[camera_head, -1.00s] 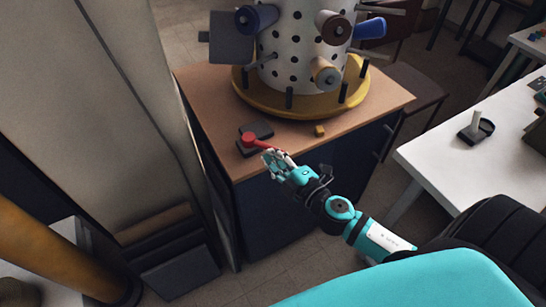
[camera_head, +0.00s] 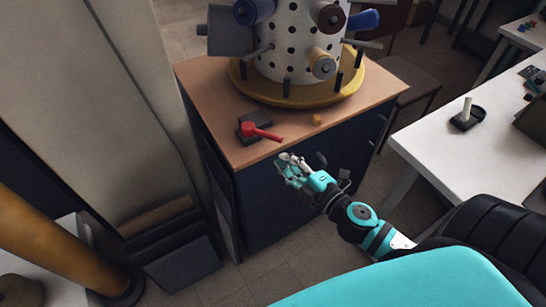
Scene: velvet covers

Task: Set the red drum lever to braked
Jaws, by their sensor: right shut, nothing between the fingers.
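The red drum lever (camera_head: 264,133) sits on a dark base (camera_head: 254,121) near the front left of the wooden cabinet top. Its round red end is on the base and its handle points right and slightly toward the front edge. The polka-dot drum (camera_head: 296,45) stands on a yellow round plate (camera_head: 265,91) behind it. My right gripper (camera_head: 284,166) is shut and empty. It is in front of the cabinet, below and right of the lever handle, apart from it. My left gripper is not in view.
A small yellow block (camera_head: 316,119) lies on the cabinet top right of the lever. A white table (camera_head: 455,170) with a dark holder (camera_head: 468,116) stands at right. A tall pale panel (camera_head: 95,100) stands close on the left. The cabinet's front right top is clear.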

